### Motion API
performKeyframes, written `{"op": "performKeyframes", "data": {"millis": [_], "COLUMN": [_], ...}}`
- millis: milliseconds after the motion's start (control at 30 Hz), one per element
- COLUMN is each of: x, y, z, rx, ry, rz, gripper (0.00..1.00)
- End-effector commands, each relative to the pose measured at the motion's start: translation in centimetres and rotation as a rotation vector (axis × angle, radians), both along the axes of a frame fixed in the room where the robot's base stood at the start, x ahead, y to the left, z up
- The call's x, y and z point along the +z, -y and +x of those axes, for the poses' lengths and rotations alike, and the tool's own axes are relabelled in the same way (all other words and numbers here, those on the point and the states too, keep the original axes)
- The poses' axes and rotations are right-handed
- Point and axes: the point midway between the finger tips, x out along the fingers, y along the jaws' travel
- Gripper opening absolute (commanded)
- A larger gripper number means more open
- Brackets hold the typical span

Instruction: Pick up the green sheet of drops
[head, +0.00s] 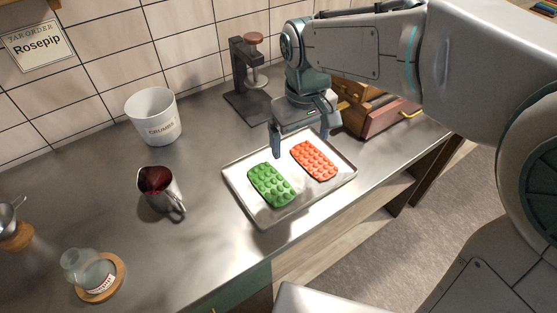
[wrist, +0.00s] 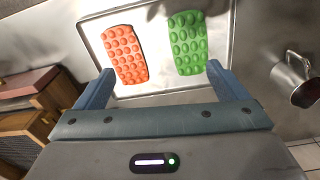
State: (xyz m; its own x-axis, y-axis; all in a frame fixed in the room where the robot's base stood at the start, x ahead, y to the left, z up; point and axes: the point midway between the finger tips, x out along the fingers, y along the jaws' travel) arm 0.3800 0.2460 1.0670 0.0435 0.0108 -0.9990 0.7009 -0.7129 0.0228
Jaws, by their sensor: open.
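The green sheet of drops (head: 271,185) lies flat on a pale metal tray (head: 263,221), on its left side in the head view. It also shows in the wrist view (wrist: 187,43), right of centre. A red-orange sheet of drops (head: 315,160) lies beside it, apart, on the right of the tray; in the wrist view it is on the left (wrist: 125,55). My gripper (head: 300,146) is open and empty above the back part of the tray, pointing down. In the wrist view its fingers (wrist: 160,82) are spread wide, with both sheets beyond them.
A metal jug (head: 160,190) with dark red contents stands left of the tray. A white crumbs bucket (head: 154,116) and a press stand (head: 246,85) are behind. A wooden chest (head: 375,108) is at right. A glass jar (head: 88,268) sits front left. The counter between is clear.

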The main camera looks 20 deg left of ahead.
Motion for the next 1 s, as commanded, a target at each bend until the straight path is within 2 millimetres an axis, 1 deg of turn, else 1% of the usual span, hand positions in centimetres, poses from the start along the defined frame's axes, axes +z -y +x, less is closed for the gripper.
{"op": "performKeyframes", "data": {"millis": [33,100,200,233,367,600,700,900,1000], "x": [-0.3,-0.5,-0.8,-0.9,-2.3,-7.0,-8.5,-9.7,-11.0], "y": [-2.1,-4.1,-5.9,-6.2,-6.6,-6.5,-6.5,-6.5,-6.4], "z": [-0.2,-0.5,-0.9,-1.0,-1.1,-1.1,-1.1,-1.1,-1.2], "rx": [0.051,0.103,0.147,0.154,0.165,0.164,0.163,0.163,0.163], "ry": [-0.014,-0.028,-0.039,-0.042,-0.047,-0.047,-0.047,-0.045,-0.048], "rz": [-0.005,-0.011,-0.013,-0.014,-0.017,-0.017,-0.017,-0.017,-0.018], "gripper": [0.93,0.93,0.93,0.93,0.93,0.93,0.93,0.93,0.93]}}
